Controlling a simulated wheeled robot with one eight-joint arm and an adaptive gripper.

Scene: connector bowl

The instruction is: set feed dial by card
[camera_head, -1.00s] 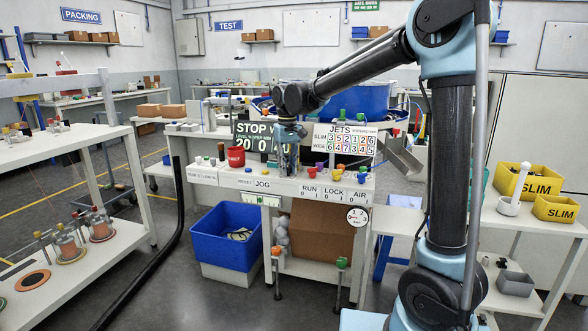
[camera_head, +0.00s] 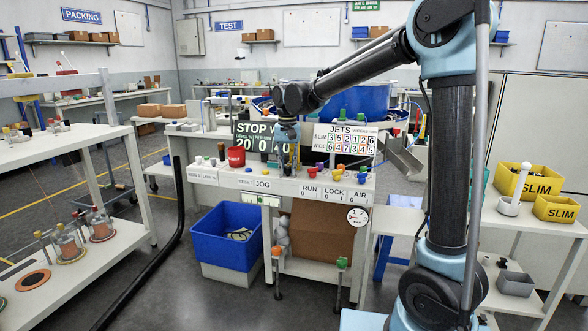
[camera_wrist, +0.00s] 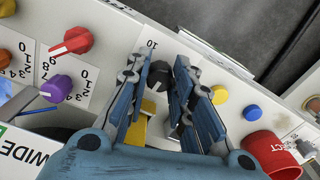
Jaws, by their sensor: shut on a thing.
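My gripper (camera_wrist: 168,68) is shut on a dark round dial (camera_wrist: 157,82) with a pale pointer mark. A scale number 10 (camera_wrist: 151,44) shows beside it; the fingers hide much of the rest of the scale. In the head view my gripper (camera_head: 287,165) points down at the white control panel, below the dark STOP and level display (camera_head: 262,141) with its large 20. The white JETS card (camera_head: 345,140) with SLIM and WIDE rows of coloured numbers stands to its right. A red dial (camera_wrist: 72,42) and a purple dial (camera_wrist: 57,88) sit left in the wrist view.
A red cup-shaped part (camera_wrist: 270,152), a blue button (camera_wrist: 252,112) and a yellow button (camera_wrist: 219,95) are right of my fingers in the wrist view. The blue bowl (camera_head: 360,100) stands behind the panel. A blue bin (camera_head: 215,242) is below it. Yellow SLIM bins (camera_head: 556,208) are far right.

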